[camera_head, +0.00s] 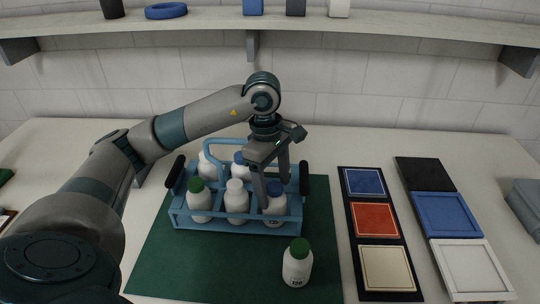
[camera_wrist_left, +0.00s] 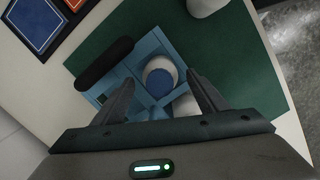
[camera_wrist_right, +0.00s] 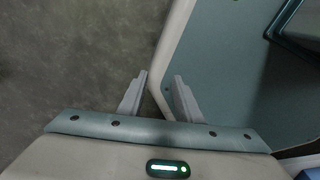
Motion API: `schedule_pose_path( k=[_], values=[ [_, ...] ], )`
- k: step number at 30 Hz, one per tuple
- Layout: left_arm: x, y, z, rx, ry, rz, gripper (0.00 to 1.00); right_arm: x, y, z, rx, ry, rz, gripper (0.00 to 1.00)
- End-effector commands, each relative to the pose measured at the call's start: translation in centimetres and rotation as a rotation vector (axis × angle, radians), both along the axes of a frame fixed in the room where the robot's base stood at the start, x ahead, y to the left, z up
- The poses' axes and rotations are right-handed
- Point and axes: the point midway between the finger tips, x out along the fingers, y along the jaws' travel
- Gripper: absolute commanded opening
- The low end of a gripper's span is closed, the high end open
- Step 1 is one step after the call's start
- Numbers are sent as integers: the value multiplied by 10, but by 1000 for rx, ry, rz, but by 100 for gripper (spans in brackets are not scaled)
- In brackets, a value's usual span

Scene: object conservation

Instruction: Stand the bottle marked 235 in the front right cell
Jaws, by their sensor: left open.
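A blue rack (camera_head: 240,228) with a handle stands on the green mat. A white bottle with a blue cap (camera_head: 275,208) is upright in its front right cell; its small label seems to read 235. My left gripper (camera_head: 272,180) is open above that cell, fingers pointing down. In the left wrist view the blue cap (camera_wrist_left: 160,80) shows between the open fingers (camera_wrist_left: 163,98), with gaps on both sides. My right gripper (camera_wrist_right: 158,92) is open and empty, away from the rack, over the floor and a table edge.
Other white bottles fill several cells, including a green-capped one (camera_head: 199,200) and a white-capped one (camera_head: 237,200). A green-capped bottle (camera_head: 297,264) stands on the mat (camera_head: 215,270) in front. Coloured panels (camera_head: 374,220) lie right. A shelf (camera_head: 380,24) runs behind.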

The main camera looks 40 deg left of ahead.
Motion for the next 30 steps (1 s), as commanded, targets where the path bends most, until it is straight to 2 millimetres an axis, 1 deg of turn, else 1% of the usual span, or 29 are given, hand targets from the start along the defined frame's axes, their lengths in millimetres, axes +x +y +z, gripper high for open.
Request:
schedule_pose_path(
  k=[1, 7, 11, 14, 18, 22, 30],
  values=[
    [1, 1, 5, -1, -4, -1, 67, 0, 0, -5, 0, 0, 0, 31],
    [1, 5, 36, -1, -6, 0, 67, -1, 0, -17, 0, 1, 0, 31],
    [0, 7, 58, -1, -6, 1, 67, 4, 1, -23, 2, -11, 0, 31],
    [0, 9, 72, 0, -4, 0, 67, 12, 3, -22, 7, -31, 1, 31],
    [0, 11, 88, 0, -4, 1, 67, 34, 10, -19, 19, -76, 4, 31],
    [0, 12, 97, 0, -2, 1, 67, 41, 14, -18, 25, -89, 5, 31],
    [-1, 13, 104, 0, 0, 1, 67, 38, 17, -19, 28, -87, 5, 31]
  ],
)
